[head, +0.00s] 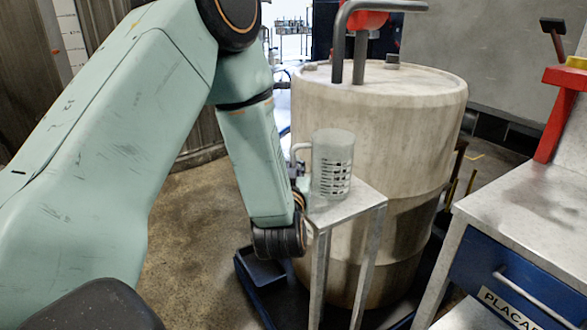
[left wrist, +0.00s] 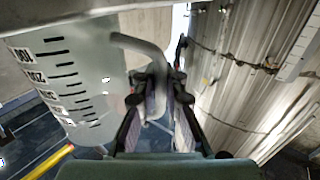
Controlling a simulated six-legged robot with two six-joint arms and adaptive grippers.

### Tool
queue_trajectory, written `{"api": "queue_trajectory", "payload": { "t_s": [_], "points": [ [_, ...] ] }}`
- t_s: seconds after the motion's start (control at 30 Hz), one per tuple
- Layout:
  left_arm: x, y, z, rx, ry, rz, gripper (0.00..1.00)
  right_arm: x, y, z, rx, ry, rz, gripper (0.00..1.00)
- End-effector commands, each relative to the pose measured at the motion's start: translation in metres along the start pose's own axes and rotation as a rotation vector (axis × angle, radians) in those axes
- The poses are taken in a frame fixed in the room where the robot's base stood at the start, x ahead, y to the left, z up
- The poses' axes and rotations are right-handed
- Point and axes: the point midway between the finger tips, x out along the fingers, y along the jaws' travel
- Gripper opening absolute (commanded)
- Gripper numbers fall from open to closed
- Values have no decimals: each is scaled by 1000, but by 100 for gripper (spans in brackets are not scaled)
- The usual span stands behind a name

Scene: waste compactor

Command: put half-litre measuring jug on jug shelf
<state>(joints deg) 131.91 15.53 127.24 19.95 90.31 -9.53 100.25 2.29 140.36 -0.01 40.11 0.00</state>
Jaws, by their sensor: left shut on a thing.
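The half-litre measuring jug (head: 332,160) is clear, with dark graduation marks and a handle at its left. It is upright over the small metal jug shelf (head: 353,205); I cannot tell whether its base touches the top. My left gripper (head: 298,172) is at the handle side, largely hidden behind my wrist. In the left wrist view, the left gripper (left wrist: 157,88) is shut on the jug handle (left wrist: 140,45), and the jug body (left wrist: 75,80) fills the left side. My right gripper is not in view.
A large pale drum (head: 400,110) with a red and grey pump (head: 365,22) stands right behind the shelf. A metal bench (head: 530,205) with a blue drawer (head: 510,270) is at the right. A dark blue tray (head: 258,272) lies low beneath. Open floor lies left of the shelf.

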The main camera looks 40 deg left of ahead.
Motion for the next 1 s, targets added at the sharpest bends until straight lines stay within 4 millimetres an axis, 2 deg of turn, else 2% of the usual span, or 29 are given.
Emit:
{"api": "queue_trajectory", "payload": {
  "t_s": [0.23,0.27,0.53,0.9,1.0],
  "points": [
    [0,0,4,0,0,0,0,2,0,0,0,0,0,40],
    [0,0,4,0,0,0,9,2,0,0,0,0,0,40],
    [0,0,4,0,-1,0,32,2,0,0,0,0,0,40],
    [0,0,-1,0,0,0,33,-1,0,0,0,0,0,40],
    [-11,1,-1,2,-3,2,33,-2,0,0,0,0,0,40]
  ]
}}
